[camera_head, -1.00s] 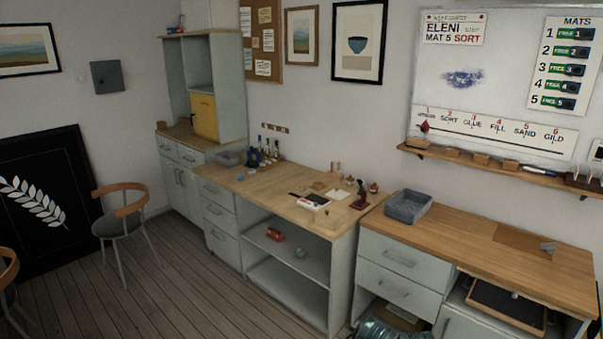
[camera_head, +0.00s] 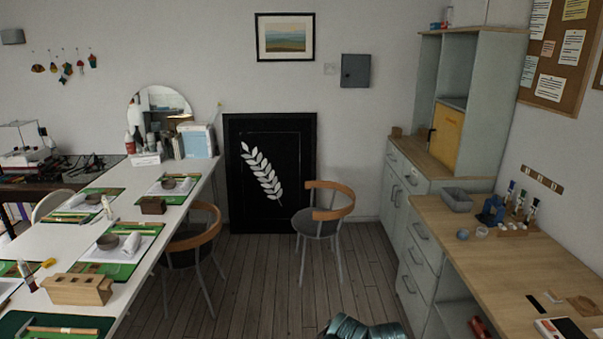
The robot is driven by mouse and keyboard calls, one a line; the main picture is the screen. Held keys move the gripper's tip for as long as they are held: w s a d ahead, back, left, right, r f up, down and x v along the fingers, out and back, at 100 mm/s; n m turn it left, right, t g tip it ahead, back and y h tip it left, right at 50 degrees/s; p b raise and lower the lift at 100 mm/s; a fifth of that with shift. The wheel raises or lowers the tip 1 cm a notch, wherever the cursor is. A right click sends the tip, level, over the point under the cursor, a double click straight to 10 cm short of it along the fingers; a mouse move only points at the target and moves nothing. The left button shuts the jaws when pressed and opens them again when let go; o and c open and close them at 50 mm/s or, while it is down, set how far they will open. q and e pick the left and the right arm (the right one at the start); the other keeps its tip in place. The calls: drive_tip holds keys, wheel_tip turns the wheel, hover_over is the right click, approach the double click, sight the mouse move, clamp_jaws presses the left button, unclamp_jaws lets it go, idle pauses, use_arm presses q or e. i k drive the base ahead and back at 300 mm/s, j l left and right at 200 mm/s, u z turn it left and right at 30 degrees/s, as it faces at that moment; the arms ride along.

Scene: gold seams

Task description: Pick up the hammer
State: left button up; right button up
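I cannot make out a hammer anywhere in the head view. Long thin tools with wooden-looking handles lie on the green mats of the white table, such as a brown stick (camera_head: 62,330) at the bottom left. They are too small to tell what they are. Neither of my grippers shows in this view.
The long white table (camera_head: 172,238) on the left holds green mats, bowls and a wooden block (camera_head: 78,289). Chairs (camera_head: 325,215) stand beside and beyond it. A wooden-topped counter (camera_head: 480,262) runs along the right. The plank floor (camera_head: 262,275) between them is mostly clear.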

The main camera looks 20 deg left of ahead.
sight(118, 221)
drive_tip(key=i+u, duration=0.4)
drive_tip(key=i, duration=0.45)
drive_tip(key=i+l+u, duration=0.15)
drive_tip(key=i+u, duration=0.2)
drive_tip(key=i, duration=0.45)
drive_tip(key=i+u, duration=0.3)
drive_tip(key=u, duration=0.15)
drive_tip(key=i+l+u, duration=0.15)
drive_tip(key=i+u, duration=0.25)
drive_tip(key=i+l+u, duration=0.15)
drive_tip(key=u, duration=0.3)
drive_tip(key=i+l+u, duration=0.2)
drive_tip(key=l+u, duration=0.25)
drive_tip(key=i+l+u, duration=0.25)
drive_tip(key=u, duration=0.25)
drive_tip(key=i+l+u, duration=0.25)
drive_tip(key=u, duration=0.2)
drive_tip(key=i+l+u, duration=0.1)
drive_tip(key=l+u, duration=0.4)
